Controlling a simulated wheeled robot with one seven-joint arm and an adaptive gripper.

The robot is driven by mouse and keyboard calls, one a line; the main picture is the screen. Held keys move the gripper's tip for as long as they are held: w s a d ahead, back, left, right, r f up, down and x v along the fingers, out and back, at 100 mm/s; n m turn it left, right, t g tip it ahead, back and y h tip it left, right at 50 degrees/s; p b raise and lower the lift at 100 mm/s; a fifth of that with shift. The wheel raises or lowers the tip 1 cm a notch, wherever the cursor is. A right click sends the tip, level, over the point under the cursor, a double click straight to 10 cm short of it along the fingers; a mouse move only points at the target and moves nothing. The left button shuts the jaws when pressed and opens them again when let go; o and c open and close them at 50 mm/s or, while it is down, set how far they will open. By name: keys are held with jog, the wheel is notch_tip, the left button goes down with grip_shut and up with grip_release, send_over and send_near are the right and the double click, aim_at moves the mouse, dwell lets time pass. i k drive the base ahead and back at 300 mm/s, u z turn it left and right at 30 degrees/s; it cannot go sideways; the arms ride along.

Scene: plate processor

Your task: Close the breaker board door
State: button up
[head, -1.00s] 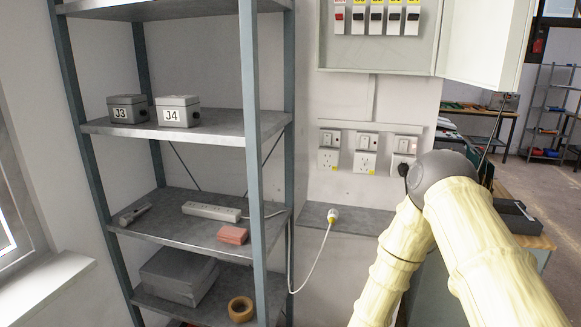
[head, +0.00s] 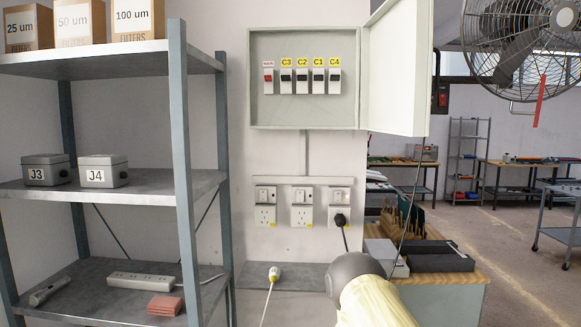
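The breaker board (head: 254,88) is a pale box on the wall, with a red main switch (head: 268,81) and a row of black breakers (head: 310,81) labelled C3, C2, C1 and C4. Its door (head: 400,75) is hinged on the right side and stands wide open, swung out towards me. My arm shows at the bottom right of centre, below the board, as a cream-covered link with a grey joint. My gripper is not in the head view, so its state does not show.
A metal shelf (head: 105,187) with junction boxes J3 and J4 stands at the left. Wall sockets (head: 302,205) are below the board, the right one holding a black plug. A fan (head: 515,38) hangs at the top right. A wooden-topped bench (head: 462,271) stands at the lower right.

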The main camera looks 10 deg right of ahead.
aim_at(397, 48)
jog(key=u, duration=2.35)
jog(key=k, duration=1.6)
jog(key=z, duration=2.4)
